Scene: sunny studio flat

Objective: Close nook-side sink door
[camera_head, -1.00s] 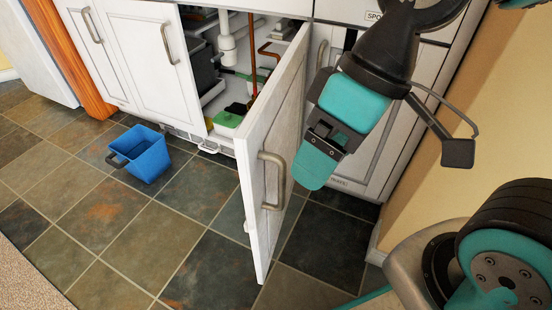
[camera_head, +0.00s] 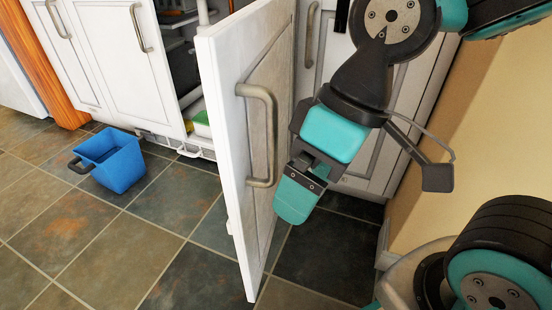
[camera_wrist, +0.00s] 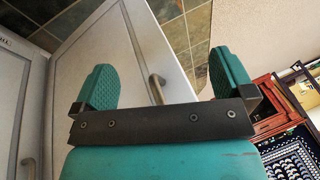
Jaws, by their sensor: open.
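The sink door (camera_head: 238,125) is white with a curved metal handle (camera_head: 270,135). It stands wide open, swung out from the sink cabinet toward the camera. My gripper (camera_head: 292,198) is on the door's right side, close to its panel and below the handle's level; I cannot tell whether it touches. In the wrist view my gripper (camera_wrist: 165,85) has its two teal fingers spread with nothing held between them. The door panel (camera_wrist: 120,55) fills the space behind the fingers, and a handle (camera_wrist: 156,90) shows between them.
A blue bucket (camera_head: 115,163) stands on the tiled floor at the left. The other sink door (camera_head: 115,50) is shut. A cabinet door (camera_head: 360,150) lies behind my arm, and a beige wall (camera_head: 470,130) bounds the right. Floor in front is clear.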

